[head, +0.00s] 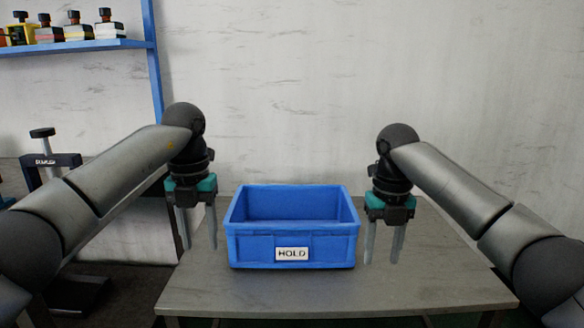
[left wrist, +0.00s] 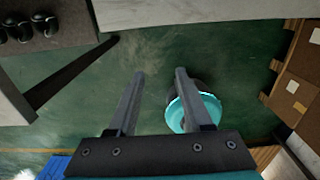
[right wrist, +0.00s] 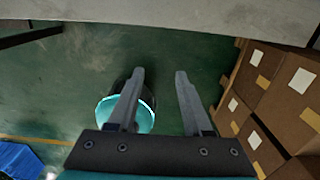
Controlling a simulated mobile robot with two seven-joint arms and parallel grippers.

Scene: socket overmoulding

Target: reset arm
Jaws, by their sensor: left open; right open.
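My left gripper (head: 197,240) hangs pointing down to the left of the blue bin, open and empty. In the left wrist view its two fingers (left wrist: 158,98) are apart with the green floor beyond them. My right gripper (head: 384,246) hangs pointing down to the right of the bin, open and empty. In the right wrist view its fingers (right wrist: 160,98) are also apart above the floor. Neither gripper touches the bin in the head view.
A blue bin (head: 290,245) labelled HOLD stands on the grey table (head: 330,295), its visible interior empty. A blue shelf (head: 75,48) with several parts is at upper left. A teal-rimmed bucket (right wrist: 140,118) and cardboard boxes (right wrist: 275,85) are on the floor.

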